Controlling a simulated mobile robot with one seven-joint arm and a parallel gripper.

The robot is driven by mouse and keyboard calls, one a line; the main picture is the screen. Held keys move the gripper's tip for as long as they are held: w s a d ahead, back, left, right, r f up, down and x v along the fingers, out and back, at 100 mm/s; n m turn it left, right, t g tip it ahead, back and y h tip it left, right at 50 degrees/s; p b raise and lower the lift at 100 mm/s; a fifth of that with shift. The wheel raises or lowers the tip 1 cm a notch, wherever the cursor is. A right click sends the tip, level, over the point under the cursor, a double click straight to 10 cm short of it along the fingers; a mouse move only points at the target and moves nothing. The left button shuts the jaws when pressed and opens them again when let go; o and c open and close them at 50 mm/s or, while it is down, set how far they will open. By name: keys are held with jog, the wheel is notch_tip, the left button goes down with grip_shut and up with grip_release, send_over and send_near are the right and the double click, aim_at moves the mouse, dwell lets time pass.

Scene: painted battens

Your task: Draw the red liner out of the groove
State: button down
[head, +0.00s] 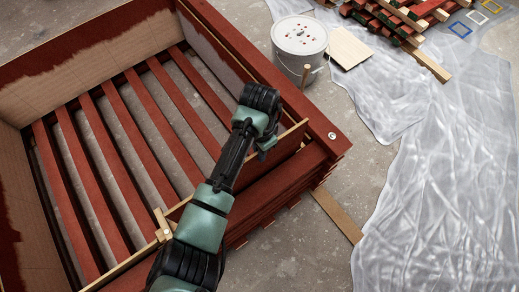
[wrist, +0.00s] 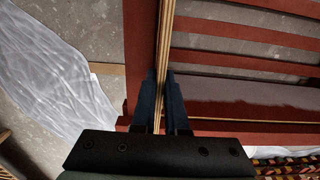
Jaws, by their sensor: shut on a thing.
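The red liner (head: 287,147) is a thin panel with a pale, layered upper edge, standing on edge along the near side of the slatted red crate. In the wrist view the liner's pale edge (wrist: 164,35) runs away between my fingers. My gripper (head: 266,148) is over this edge, and in the wrist view my gripper (wrist: 160,85) is shut on it, one finger on each side. The liner stands beside the crate's red rail (wrist: 138,45). The groove is hidden, so I cannot tell how deep the liner sits in it.
The crate's red slats (head: 130,125) have open gaps between them. Red battens (head: 395,18) are piled at the back. Plastic sheeting (head: 430,170) covers the floor at right.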

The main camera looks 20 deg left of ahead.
jog(key=shift+r+p, duration=5.1)
jog(key=shift+p, duration=0.15)
jog(key=shift+r, duration=0.1)
jog(key=shift+r+p, duration=1.4)
jog(key=shift+p, duration=0.5)
